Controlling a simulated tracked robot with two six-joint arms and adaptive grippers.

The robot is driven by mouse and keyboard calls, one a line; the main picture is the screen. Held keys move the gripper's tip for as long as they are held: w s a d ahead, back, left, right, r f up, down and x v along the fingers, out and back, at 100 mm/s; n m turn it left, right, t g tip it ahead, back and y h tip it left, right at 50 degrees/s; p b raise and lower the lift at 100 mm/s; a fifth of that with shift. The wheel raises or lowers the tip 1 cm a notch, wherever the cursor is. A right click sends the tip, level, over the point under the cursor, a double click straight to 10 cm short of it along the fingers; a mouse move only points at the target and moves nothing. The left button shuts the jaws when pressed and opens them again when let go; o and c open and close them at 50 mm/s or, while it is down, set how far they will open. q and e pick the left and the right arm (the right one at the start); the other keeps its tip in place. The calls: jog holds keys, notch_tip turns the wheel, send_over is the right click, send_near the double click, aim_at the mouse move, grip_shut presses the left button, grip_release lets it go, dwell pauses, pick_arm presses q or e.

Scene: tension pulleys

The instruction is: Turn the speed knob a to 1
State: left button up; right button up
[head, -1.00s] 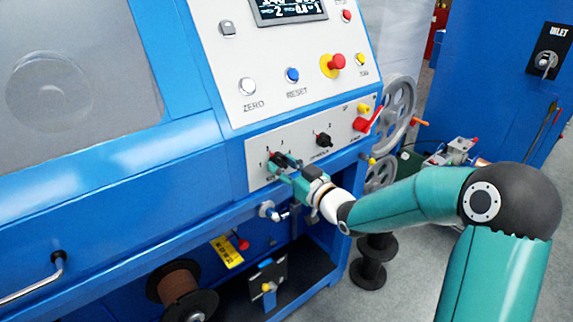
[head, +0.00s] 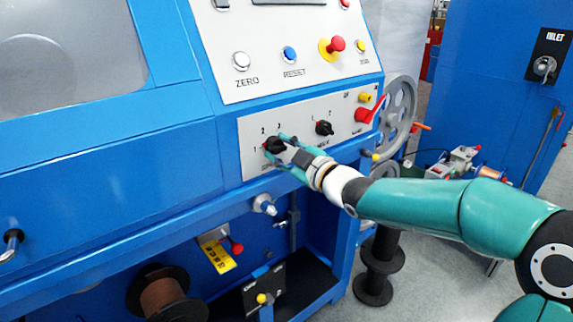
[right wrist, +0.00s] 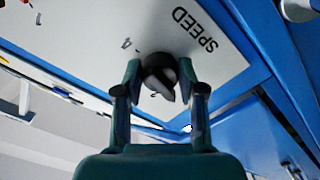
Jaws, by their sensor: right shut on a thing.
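The speed knob (head: 273,145) is a round black knob on the light grey lower panel, with numbers 1, 2 and 3 printed around its left and top side. My right gripper (head: 277,147) comes to it from the right, with one teal finger above the knob and one below. In the right wrist view the knob (right wrist: 161,74) sits between the two fingertips, and the gripper is shut on it. The word SPEED and a 4 show beside it there. The head view does not clearly show which number the pointer faces. My left gripper is out of view.
A second black knob (head: 324,128) is to the right on the same panel, then a red lever (head: 370,110). Above are a white button (head: 241,61), a blue button (head: 290,54) and a red mushroom button (head: 336,44). A silver fitting (head: 264,204) juts out below the panel.

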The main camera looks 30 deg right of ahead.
jog(key=shift+a+n+b, duration=0.1)
jog(key=shift+n+b, duration=1.25)
jog(key=shift+n, duration=0.45)
jog(key=o, duration=1.1)
jog(key=shift+o, duration=0.2)
jog(key=shift+s, duration=0.15)
